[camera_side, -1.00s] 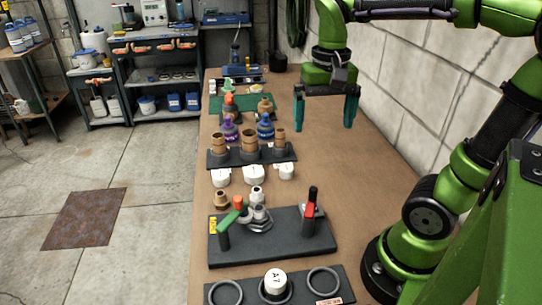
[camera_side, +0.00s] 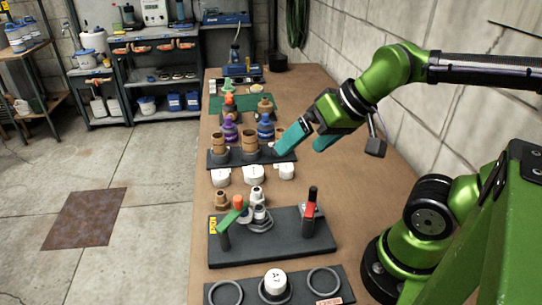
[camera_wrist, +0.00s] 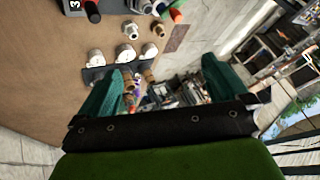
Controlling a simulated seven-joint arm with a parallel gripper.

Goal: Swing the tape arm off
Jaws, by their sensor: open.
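A dark base plate (camera_side: 275,252) with a yellow label lies on the bench. At its left, a green arm (camera_side: 230,217) sits on a dark post and reaches toward an orange-topped piece and grey and white pipe fittings (camera_side: 259,212). At its right stands a red piece with a black upright handle (camera_side: 312,197). My gripper (camera_side: 297,149) is open and empty, tilted down-left above the bench beside the row of brown fittings, apart from the plate. The wrist view shows both teal fingers spread (camera_wrist: 163,66), with the plate partly cut off at the top.
White caps (camera_side: 253,175) stand between the plate and a rack of brown fittings (camera_side: 219,146). Purple and blue bottles (camera_side: 265,127) stand behind. A ring holder (camera_side: 323,281) with a white jar (camera_side: 275,282) lies in front. The bench's right strip is clear; a block wall borders it.

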